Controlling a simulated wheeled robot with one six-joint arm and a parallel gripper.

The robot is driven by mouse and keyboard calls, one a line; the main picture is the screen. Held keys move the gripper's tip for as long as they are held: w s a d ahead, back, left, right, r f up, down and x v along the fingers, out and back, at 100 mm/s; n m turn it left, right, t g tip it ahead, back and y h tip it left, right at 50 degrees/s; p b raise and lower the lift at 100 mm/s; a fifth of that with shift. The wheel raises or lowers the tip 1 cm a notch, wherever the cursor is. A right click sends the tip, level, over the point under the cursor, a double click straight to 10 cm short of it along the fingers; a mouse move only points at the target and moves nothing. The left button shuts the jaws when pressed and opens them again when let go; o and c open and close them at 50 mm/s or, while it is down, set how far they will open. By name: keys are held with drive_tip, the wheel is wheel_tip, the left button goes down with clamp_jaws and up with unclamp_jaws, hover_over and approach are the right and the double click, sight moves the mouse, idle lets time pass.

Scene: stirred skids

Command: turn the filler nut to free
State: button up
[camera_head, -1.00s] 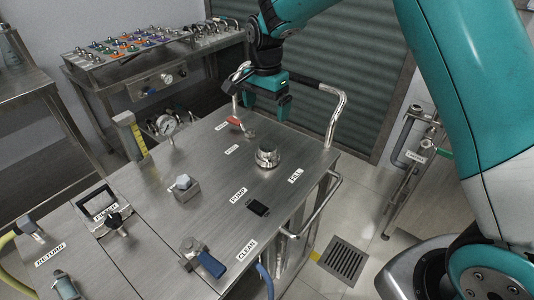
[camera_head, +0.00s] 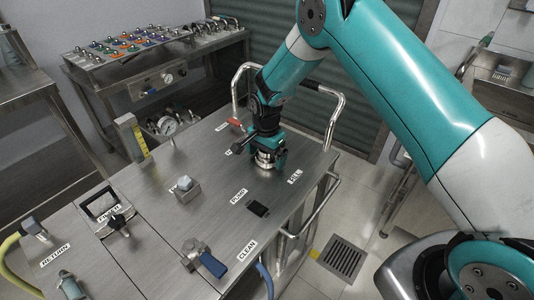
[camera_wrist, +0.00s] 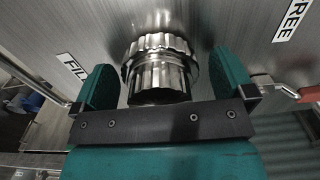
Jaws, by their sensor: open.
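The filler nut (camera_wrist: 160,62) is a shiny ribbed metal cap on the steel deck. Its lower part also shows under my gripper in the head view (camera_head: 265,164). My gripper (camera_head: 267,157) is lowered over it. In the wrist view my gripper (camera_wrist: 163,78) is open, with one teal jaw on either side of the nut and a visible gap to each. A FILL label (camera_wrist: 72,68) lies to the left there and a FREE label (camera_wrist: 292,20) to the upper right. The head view shows the FILL label (camera_head: 295,177) right of the nut.
A red-handled lever (camera_head: 235,123) stands behind the nut, and shows at the right in the wrist view (camera_wrist: 308,93). Bent rails (camera_head: 338,110) edge the deck. A block with a hex top (camera_head: 186,188) and a black switch (camera_head: 258,209) sit nearer on the deck.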

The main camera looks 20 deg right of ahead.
drive_tip(key=c, duration=0.9)
drive_tip(key=shift+n, duration=0.4)
drive_tip(key=n+b, duration=0.1)
drive_tip(key=n, duration=0.3)
drive_tip(key=shift+n, duration=0.4)
drive_tip(key=n, duration=0.5)
drive_tip(key=shift+d+b, duration=0.15)
drive_tip(key=shift+b, duration=0.15)
drive_tip(key=n, duration=0.5)
drive_tip(key=shift+d+n, duration=0.15)
drive_tip(key=shift+n, duration=0.25)
drive_tip(key=n, duration=0.5)
drive_tip(key=shift+w+d+r+n+b, duration=0.1)
drive_tip(key=shift+n+b, duration=0.2)
drive_tip(key=shift+b, duration=0.05)
